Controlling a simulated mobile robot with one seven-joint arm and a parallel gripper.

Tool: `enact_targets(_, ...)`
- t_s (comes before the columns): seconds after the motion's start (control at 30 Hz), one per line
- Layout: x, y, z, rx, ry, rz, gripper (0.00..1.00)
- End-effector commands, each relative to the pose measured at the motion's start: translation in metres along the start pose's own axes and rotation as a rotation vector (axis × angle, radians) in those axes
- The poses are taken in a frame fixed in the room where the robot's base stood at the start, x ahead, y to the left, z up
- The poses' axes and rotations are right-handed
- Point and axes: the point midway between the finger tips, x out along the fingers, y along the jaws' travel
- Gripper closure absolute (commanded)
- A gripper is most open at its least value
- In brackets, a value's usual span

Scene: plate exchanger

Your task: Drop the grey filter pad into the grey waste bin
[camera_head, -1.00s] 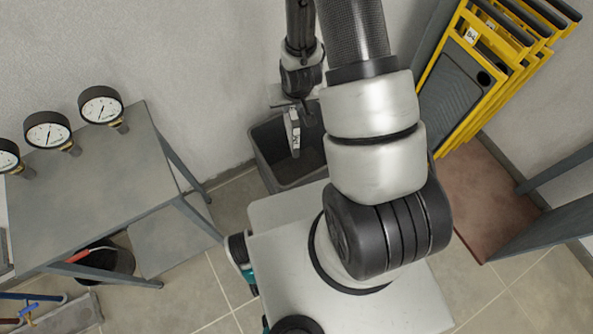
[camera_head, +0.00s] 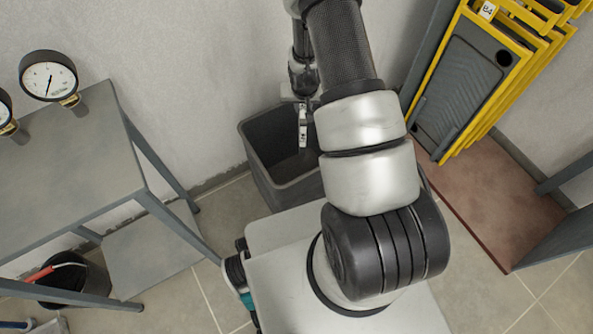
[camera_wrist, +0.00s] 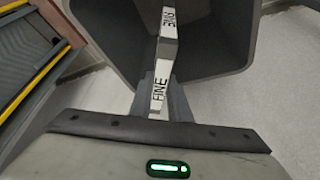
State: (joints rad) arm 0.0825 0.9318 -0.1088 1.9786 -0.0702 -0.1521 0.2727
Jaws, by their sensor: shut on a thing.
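The grey filter pad (camera_wrist: 162,75) is seen edge-on in the wrist view, with white labels reading "FINE". My gripper (camera_wrist: 160,100) is shut on it. The grey waste bin (camera_head: 262,160) stands on the floor by the wall, open at the top. The pad appears over the bin's opening in both views; its height above the rim is hard to tell. The bin (camera_wrist: 225,45) fills the upper middle of the wrist view. My arm hides its right side in the head view.
A grey table (camera_head: 75,150) with pressure gauges (camera_head: 48,76) stands at left, a black bucket (camera_head: 85,280) beneath it. Yellow-framed plates (camera_head: 470,80) lean in a rack at right, above a reddish mat (camera_head: 500,200). Wall lies close behind the bin.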

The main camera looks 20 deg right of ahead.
Motion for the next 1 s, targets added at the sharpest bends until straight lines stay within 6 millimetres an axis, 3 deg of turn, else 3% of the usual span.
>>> enact_targets(0.2, 0.027, 0.000, 0.011, 0.000, 0.000, 0.000, 1.00)
enact_targets(0.57, 0.031, 0.000, 0.013, 0.000, 0.001, 0.000, 1.00)
enact_targets(0.6, 0.031, 0.000, 0.013, 0.000, 0.001, 0.000, 0.78)
enact_targets(0.7, 0.031, 0.000, 0.013, 0.000, 0.000, 0.000, 0.62)
enact_targets(1.0, 0.030, 0.000, 0.013, 0.000, 0.000, 0.000, 0.62)
